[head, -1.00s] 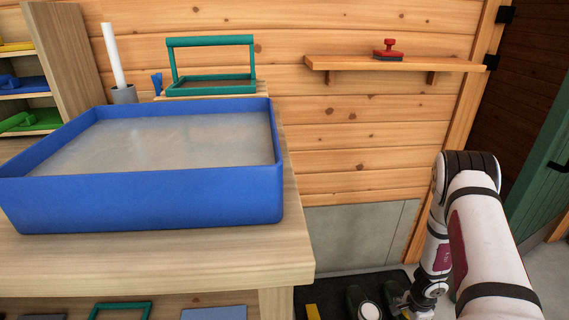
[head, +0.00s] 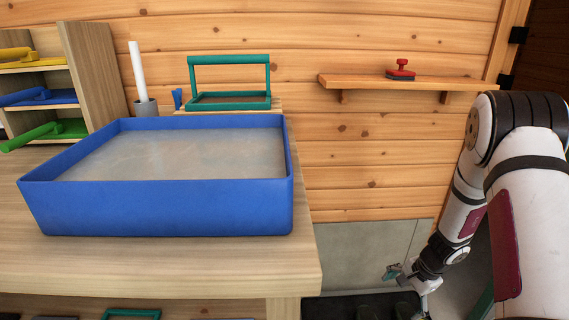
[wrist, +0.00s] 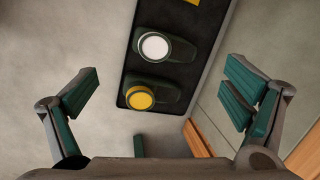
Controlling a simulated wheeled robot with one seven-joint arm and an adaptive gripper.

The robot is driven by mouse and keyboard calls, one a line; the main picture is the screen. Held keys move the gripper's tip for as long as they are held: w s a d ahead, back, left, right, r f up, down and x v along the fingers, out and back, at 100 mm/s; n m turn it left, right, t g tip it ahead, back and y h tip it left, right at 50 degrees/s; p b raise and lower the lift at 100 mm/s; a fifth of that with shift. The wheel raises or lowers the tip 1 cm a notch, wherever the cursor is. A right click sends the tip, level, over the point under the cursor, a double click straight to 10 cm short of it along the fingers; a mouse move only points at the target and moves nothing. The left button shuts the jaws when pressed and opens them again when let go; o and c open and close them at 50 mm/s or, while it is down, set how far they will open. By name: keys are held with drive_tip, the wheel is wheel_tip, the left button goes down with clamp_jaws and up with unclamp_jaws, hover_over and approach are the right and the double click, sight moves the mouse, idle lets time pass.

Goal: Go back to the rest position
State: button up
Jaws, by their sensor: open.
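My gripper (head: 408,278) hangs to the right of the table, low in front of the grey wall panel in the head view. In the wrist view my gripper (wrist: 160,95) is open, its green-padded fingers wide apart with nothing between them. Below it on the floor lies a black tray (wrist: 133,94). On the tray are a dark object with a white round top (wrist: 154,46) and another with a yellow round top (wrist: 139,97). The gripper is apart from both.
A wooden table (head: 200,262) holds a blue-walled basin (head: 160,206), a green frame (head: 230,103) and a grey cup with a white stick (head: 146,107). A wall shelf (head: 360,82) carries a red-handled stamp (head: 401,70). Shelves with coloured tools stand left.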

drive_tip(key=s+a+r+n+y, duration=0.15)
drive_tip(key=a+r, duration=0.25)
drive_tip(key=r, duration=0.5)
drive_tip(key=a+r+n, duration=0.3)
drive_tip(key=a+r, duration=0.2)
drive_tip(key=r, duration=0.3)
drive_tip(key=s+a+r+n, duration=0.3)
drive_tip(key=s+a+r, duration=0.3)
drive_tip(key=s+r, duration=0.45)
drive_tip(key=s+r+n+g+h, duration=0.1)
drive_tip(key=s+r+n+h, duration=0.3)
drive_tip(key=s, duration=0.8)
drive_tip(key=s+r+n+g+y, duration=0.15)
drive_tip(key=s+r, duration=0.35)
drive_tip(key=s, duration=0.8)
wheel_tip(320, 180, up, 34)
drive_tip(key=n+t+h+p, duration=0.1)
drive_tip(key=t+p, duration=0.4)
drive_tip(key=p, duration=2.7)
drive_tip(key=shift+d, duration=0.45)
